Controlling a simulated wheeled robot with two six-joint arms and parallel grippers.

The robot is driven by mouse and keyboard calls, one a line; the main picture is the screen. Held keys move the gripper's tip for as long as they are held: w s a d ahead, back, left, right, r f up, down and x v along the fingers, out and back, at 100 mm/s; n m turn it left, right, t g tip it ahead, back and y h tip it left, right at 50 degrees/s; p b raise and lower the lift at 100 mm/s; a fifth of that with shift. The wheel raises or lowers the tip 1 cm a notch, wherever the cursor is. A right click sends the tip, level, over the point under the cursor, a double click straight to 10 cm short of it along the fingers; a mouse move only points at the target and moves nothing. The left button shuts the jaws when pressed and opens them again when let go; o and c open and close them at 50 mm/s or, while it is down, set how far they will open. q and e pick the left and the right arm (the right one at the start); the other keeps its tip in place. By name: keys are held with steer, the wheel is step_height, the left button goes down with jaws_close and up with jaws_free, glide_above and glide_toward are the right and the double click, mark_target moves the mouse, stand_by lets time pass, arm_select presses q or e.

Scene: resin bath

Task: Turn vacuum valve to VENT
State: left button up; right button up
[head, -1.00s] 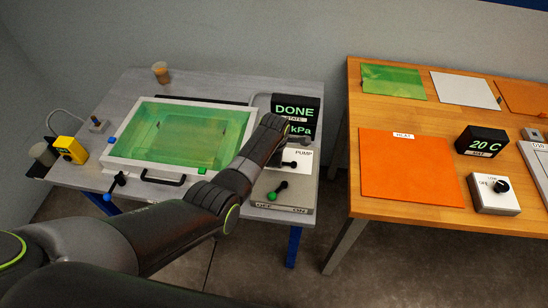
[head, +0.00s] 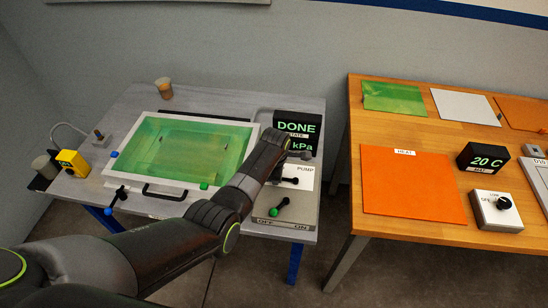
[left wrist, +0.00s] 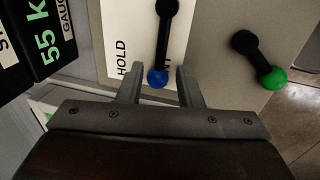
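The vacuum valve's black lever with a blue knob (left wrist: 157,77) is on a white panel in the left wrist view. The knob lies over a label that is partly covered, with "NT" visible; "HOLD" is to its left. My left gripper (left wrist: 158,80) is open, with one finger on each side of the blue knob. I cannot tell whether they touch it. In the head view the valve lever (head: 289,180) shows beside my wrist, which hides its knob and the left gripper. My right gripper is not in view.
A pump lever with a green knob (left wrist: 275,78) stands close to the valve. The green resin bath (head: 190,150) is to the left. A wooden table (head: 400,250) is to the right.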

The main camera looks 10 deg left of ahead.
arm_select(q)
steer(key=s+r, duration=0.3)
steer(key=r, duration=1.3)
steer(key=shift+s+a+r, duration=0.15)
steer(key=shift+s+a, duration=0.05)
steer(key=shift+a, duration=0.05)
